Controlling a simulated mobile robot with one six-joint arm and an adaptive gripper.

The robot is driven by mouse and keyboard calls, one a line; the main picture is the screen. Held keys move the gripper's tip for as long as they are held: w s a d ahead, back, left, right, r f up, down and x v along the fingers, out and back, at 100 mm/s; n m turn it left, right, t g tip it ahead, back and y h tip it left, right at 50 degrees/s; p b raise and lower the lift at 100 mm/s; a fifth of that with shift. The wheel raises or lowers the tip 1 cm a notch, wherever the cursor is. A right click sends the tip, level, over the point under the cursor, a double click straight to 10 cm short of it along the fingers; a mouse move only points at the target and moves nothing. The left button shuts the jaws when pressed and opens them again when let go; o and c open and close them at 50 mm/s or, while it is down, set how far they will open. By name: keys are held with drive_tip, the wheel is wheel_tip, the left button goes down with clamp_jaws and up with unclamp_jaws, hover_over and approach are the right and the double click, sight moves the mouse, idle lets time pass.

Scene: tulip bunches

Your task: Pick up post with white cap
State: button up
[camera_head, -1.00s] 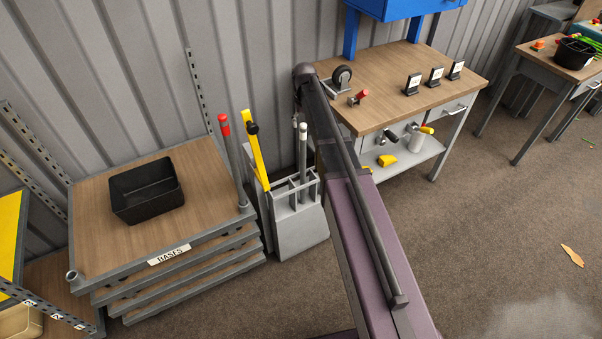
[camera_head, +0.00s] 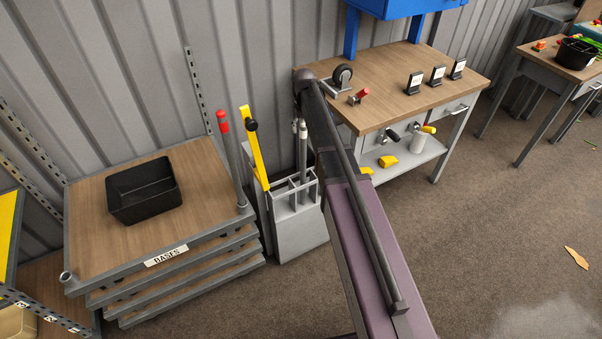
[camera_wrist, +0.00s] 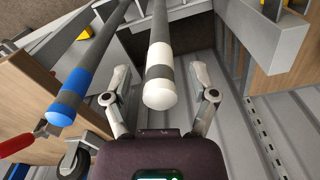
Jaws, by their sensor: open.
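The post with the white cap (camera_wrist: 159,95) runs up the middle of the wrist view, grey with white bands near its end. My gripper (camera_wrist: 160,78) is open, with one finger on each side of this post; I cannot tell whether either finger touches it. In the head view the post (camera_head: 304,163) stands upright in a grey slotted holder (camera_head: 298,240). Its top is partly hidden there by my gripper (camera_head: 299,126), which hangs at the end of my arm.
A post with a blue cap (camera_wrist: 61,110) is close on the left in the wrist view. A red-topped post (camera_head: 226,140) and a yellow bar (camera_head: 254,150) stand left of the holder. A workbench (camera_head: 400,85) is to the right; a black bin (camera_head: 143,190) sits on the left stack.

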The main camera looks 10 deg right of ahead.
drive_tip(key=shift+f+b, duration=0.85)
drive_tip(key=shift+f, duration=0.3)
clamp_jaws()
